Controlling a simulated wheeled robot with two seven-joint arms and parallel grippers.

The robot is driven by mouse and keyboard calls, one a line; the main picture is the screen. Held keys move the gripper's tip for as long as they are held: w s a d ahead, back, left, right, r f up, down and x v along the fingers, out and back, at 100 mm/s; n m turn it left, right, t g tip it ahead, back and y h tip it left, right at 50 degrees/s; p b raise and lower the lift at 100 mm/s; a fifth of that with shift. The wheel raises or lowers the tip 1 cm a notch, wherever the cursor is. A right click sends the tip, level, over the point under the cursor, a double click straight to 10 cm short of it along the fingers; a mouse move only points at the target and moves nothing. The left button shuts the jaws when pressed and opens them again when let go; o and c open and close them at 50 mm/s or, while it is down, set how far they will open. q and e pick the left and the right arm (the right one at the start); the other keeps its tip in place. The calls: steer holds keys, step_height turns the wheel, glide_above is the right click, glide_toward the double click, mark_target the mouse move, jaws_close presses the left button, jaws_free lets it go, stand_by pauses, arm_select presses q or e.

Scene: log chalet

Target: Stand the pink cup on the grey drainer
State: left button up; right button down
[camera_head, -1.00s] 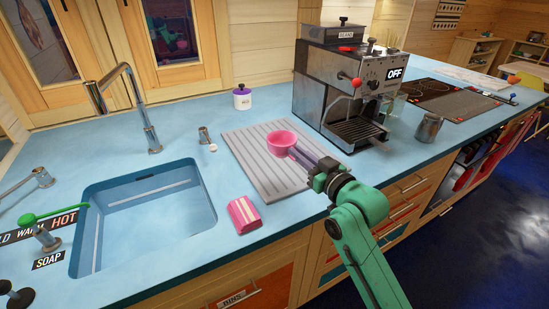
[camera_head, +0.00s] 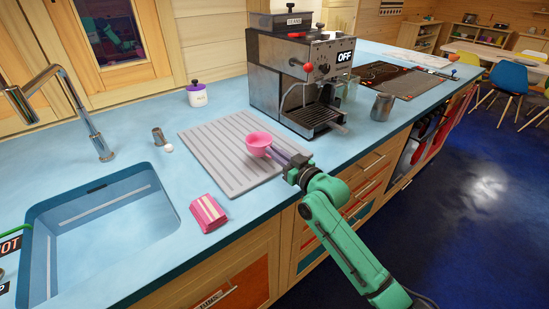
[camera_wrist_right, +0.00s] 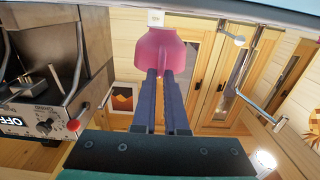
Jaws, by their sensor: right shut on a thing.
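The pink cup (camera_head: 257,144) is upright in my right gripper (camera_head: 272,151), over the right part of the grey drainer (camera_head: 208,155) in the head view. The gripper's dark fingers are shut on the cup's near side. The right wrist view, which is upside down, shows the cup (camera_wrist_right: 160,52) at the ends of the fingers (camera_wrist_right: 160,85), with its narrow base close to a pale surface along the top edge. I cannot tell whether the base touches the drainer. My left gripper is not in view.
A pink striped packet (camera_head: 208,213) lies in front of the drainer. The sink (camera_head: 105,225) is at left. A coffee machine (camera_head: 300,80) stands right behind the cup, with a metal canister (camera_head: 382,107) further right. The drainer's left part is clear.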

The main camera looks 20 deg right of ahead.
step_height(320, 180, down, 2)
steer(key=shift+f, duration=0.15)
steer(key=shift+f, duration=0.1)
steer(key=c, duration=0.9)
jaws_free()
steer(key=shift+c, duration=0.2)
steer(key=shift+s+d, duration=0.1)
steer(key=shift+s, duration=0.1)
steer(key=b+v, duration=0.1)
steer(key=v, duration=1)
steer(key=shift+s+b, duration=0.25)
steer(key=shift+b, duration=0.1)
